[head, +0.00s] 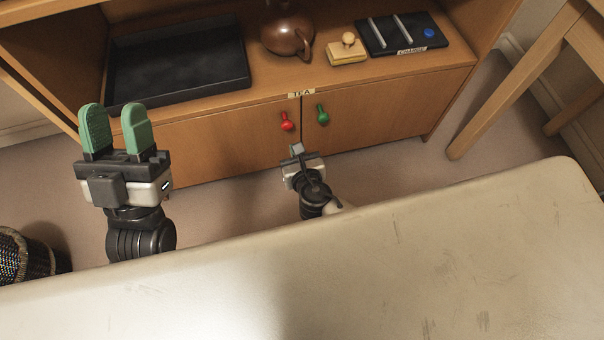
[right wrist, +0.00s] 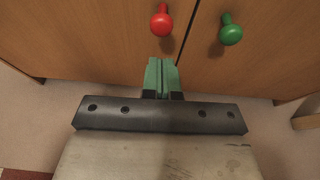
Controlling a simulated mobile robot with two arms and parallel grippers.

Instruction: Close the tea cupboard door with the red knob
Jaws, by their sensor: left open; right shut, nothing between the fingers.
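The tea cupboard's left door (head: 225,140) bears the red knob (head: 287,121), and its right door (head: 380,108) bears the green knob (head: 322,114). Both doors look flush or nearly so; I cannot tell whether a small gap remains. The red knob (right wrist: 161,21) and green knob (right wrist: 231,32) also show in the right wrist view. My right gripper (right wrist: 162,63) is shut and empty, in front of the doors and below the red knob, apart from it. In the head view my left gripper (head: 115,118) is open and empty, in front of the cupboard's left part.
On the shelf above are a black tray (head: 178,62), a brown teapot (head: 287,32), a wooden-handled stamp-like block (head: 347,50) and a dark board (head: 402,33). A wooden table leg (head: 515,80) stands right. A patterned basket (head: 30,255) is at lower left. A pale surface (head: 420,250) fills the foreground.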

